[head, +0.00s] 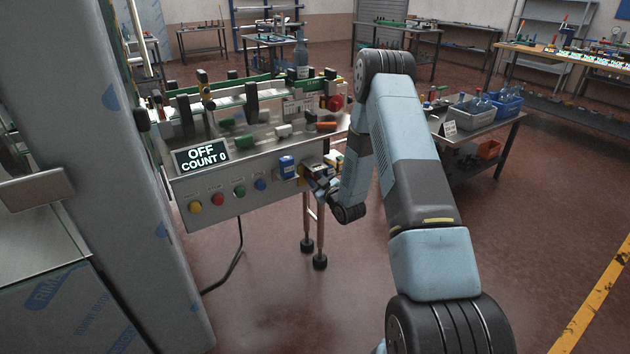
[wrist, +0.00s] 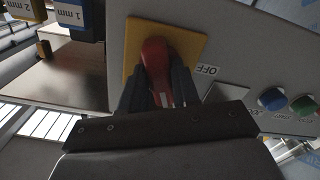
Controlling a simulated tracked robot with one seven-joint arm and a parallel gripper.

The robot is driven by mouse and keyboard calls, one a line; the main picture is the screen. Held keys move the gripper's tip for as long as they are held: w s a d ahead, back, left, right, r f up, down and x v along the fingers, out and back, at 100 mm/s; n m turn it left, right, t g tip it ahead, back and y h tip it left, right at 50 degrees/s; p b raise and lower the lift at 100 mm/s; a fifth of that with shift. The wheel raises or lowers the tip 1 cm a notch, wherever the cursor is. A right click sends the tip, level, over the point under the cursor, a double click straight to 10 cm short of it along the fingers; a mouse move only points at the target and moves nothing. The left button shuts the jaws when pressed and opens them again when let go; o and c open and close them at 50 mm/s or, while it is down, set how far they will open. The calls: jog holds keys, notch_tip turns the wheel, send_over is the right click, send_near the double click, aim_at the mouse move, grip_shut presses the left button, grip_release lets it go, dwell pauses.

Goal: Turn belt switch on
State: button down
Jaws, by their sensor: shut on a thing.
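My gripper (wrist: 160,92) is shut on a red switch handle (wrist: 156,58) in the wrist view. The handle sits on a yellow plate (wrist: 192,48) on the machine's panel, with an OFF label beside it. In the head view my gripper (head: 318,182) is at the right end of the front panel, and my arm hides most of the switch. The belt machine (head: 245,200) carries a display (head: 201,155) that reads OFF and COUNT 0.
Yellow, red, green and blue buttons (head: 239,192) line the panel left of my gripper. A tall wrapped cabinet (head: 90,130) stands at left. A table with blue crates (head: 470,115) is at right. Open floor lies in front.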

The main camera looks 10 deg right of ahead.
jog(key=shift+s+f+m, duration=0.1)
jog(key=shift+m, duration=1.05)
jog(key=shift+s+f+m, duration=0.1)
jog(key=shift+m, duration=1.05)
jog(key=c, duration=0.9)
grip_release()
jog(key=shift+w+r, duration=0.1)
jog(key=shift+w, duration=0.05)
jog(key=v, duration=1.3)
jog(key=shift+s+d, duration=0.15)
jog(key=shift+s, duration=0.2)
